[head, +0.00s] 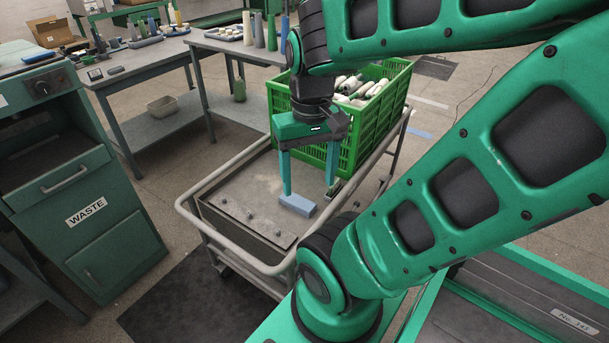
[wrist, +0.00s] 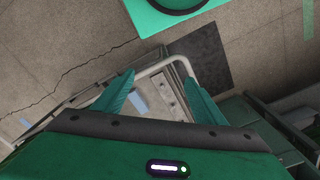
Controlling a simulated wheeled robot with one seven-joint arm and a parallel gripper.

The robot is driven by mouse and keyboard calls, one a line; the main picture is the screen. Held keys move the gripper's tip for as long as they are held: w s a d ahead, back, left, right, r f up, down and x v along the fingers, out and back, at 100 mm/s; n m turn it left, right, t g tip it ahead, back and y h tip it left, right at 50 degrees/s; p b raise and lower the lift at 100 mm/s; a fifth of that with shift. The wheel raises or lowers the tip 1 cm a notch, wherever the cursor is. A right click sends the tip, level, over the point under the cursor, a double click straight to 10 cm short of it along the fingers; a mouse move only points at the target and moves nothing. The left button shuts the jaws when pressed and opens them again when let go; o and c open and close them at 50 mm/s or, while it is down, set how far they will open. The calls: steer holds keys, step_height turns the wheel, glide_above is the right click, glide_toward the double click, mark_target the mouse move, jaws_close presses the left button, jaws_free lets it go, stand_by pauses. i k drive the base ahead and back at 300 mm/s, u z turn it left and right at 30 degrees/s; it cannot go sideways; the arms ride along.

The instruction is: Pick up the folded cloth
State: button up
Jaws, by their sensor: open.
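The folded cloth (head: 297,205) is a small light-blue block lying on the bed of a grey trolley (head: 185,200). In the wrist view the cloth (wrist: 138,101) shows between the fingers, nearer the left one. My gripper (head: 309,194) is open and empty, pointing down above the trolley bed. In the head view its left fingertip appears just behind or above the cloth, and its right fingertip is to the right. In the wrist view my gripper (wrist: 158,80) frames the cloth from some height. I cannot tell the exact gap.
A green crate (head: 375,125) with white cones stands on the trolley, close behind my gripper. A plate with several bolts (head: 238,216) lies at the trolley's near left. A green waste cabinet (head: 85,200) stands to the left. Workbenches (head: 140,65) are at the back.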

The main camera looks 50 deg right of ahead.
mark_target(306, 207)
steer(key=k, duration=1.3)
steer(key=u, duration=0.2)
steer(key=i, duration=1.7)
steer(key=z, duration=0.7)
